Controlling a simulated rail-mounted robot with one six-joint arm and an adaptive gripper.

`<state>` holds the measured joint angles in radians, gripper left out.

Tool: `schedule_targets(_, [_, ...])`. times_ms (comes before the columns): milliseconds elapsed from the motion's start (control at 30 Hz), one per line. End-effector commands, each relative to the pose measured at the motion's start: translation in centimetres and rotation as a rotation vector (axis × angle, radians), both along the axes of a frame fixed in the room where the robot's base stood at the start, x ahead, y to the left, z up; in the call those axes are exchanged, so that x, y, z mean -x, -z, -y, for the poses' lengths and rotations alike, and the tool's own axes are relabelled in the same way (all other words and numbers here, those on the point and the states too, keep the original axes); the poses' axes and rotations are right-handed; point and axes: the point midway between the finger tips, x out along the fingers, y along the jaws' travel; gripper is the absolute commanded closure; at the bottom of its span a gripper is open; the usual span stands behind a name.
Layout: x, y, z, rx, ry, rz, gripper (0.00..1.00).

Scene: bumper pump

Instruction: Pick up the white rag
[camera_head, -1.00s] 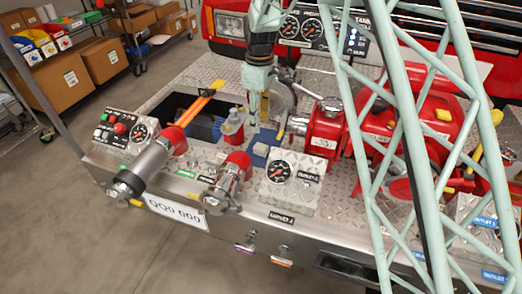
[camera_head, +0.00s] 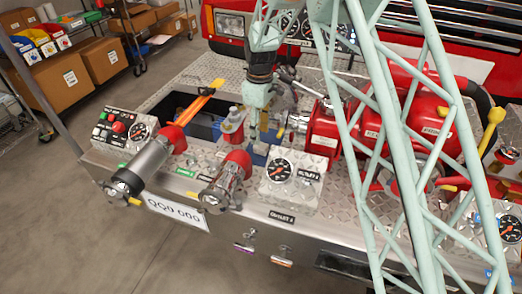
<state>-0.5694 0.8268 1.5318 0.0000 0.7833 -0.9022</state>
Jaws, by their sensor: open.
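My gripper (camera_head: 261,134) points down over the middle of the metal bumper deck, between a red-and-grey fitting (camera_head: 232,127) and the red pump (camera_head: 322,132). The gripper is open, with its fingers just above or beside a blue object (camera_head: 259,157) behind the front gauge box. I cannot tell whether they touch it. I cannot make out a white rag in this view. The area under the fingers is small and partly covered by the gripper and the gauge box.
The gauge box (camera_head: 291,174) stands in front of the gripper. An open bin with an orange-handled tool (camera_head: 203,101) is at left. My pale lattice arm covers much of the right side.

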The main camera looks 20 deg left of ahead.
Motion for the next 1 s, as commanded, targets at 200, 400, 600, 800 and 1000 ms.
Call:
schedule_targets(200, [0.0,1.5,0.0,0.0,0.0,0.0,0.58])
schedule_targets(400, [0.0,1.6,0.0,0.0,0.0,0.0,0.58])
schedule_targets(600, [0.0,1.6,0.0,0.0,0.0,0.0,0.58])
schedule_targets(800, [0.0,2.7,0.0,0.0,0.0,-0.001,0.58])
schedule_targets(1000, [0.0,4.7,0.0,0.0,0.0,0.0,0.58])
